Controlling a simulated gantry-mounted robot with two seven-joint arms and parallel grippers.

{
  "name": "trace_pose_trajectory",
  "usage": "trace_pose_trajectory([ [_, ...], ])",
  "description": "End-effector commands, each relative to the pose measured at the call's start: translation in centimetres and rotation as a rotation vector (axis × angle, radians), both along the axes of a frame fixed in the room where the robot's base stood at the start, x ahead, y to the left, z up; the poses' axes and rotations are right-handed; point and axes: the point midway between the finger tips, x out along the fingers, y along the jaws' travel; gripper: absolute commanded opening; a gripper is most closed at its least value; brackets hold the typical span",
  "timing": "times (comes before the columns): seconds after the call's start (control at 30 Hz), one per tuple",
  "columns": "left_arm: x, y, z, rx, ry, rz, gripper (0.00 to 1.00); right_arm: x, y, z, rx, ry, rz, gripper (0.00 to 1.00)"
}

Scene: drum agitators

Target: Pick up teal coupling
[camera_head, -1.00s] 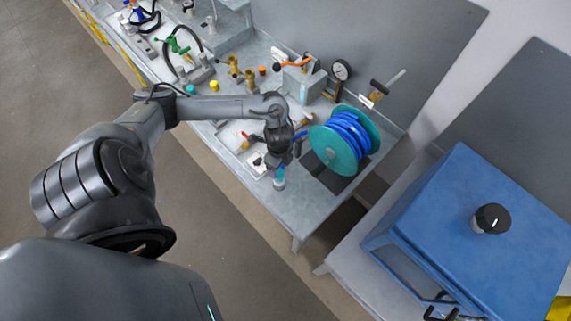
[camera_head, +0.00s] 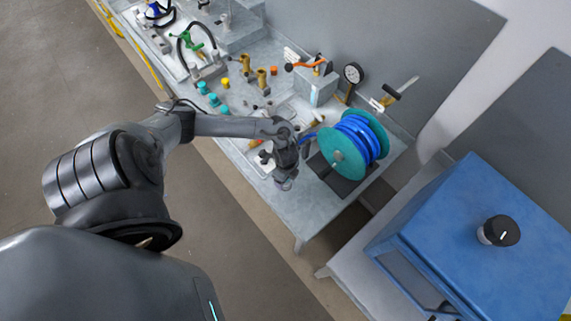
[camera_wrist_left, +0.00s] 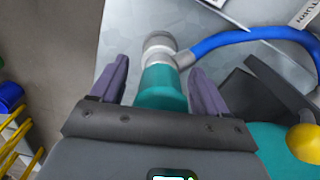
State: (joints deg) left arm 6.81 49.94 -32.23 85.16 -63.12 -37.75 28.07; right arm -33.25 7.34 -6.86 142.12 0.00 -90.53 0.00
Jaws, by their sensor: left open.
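The teal coupling (camera_wrist_left: 162,88) shows in the left wrist view, with a grey metal fitting (camera_wrist_left: 160,42) at its far end. A blue hose (camera_wrist_left: 250,33) leads off to the right from beside that fitting. My left gripper (camera_wrist_left: 158,66) is open, with one purple finger on each side of the coupling and visible gaps to it. In the head view my left gripper (camera_head: 286,180) is low over the front edge of the bench, left of the hose reel, and it hides the coupling. My right gripper is not in view.
A teal reel (camera_head: 345,152) with blue hose stands just right of my gripper. A pressure gauge (camera_head: 353,73), brass fittings (camera_head: 262,77) and small teal caps (camera_head: 213,99) sit further back. A blue cabinet (camera_head: 470,220) is at right. The floor side in front is free.

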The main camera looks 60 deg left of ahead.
Motion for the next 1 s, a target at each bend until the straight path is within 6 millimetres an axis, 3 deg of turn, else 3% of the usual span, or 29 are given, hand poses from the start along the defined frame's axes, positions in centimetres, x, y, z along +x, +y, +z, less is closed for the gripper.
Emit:
trace_pose_trajectory([
  [0.17,0.02,-0.01,0.01,0.0,0.0,0.0,0.75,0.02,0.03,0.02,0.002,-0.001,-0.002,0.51],
  [0.67,0.02,0.0,0.04,0.0,0.0,0.0,0.0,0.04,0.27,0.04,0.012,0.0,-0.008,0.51],
  [1.0,0.11,0.01,0.33,0.0,-0.002,-0.001,0.0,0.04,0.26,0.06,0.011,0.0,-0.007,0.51],
])
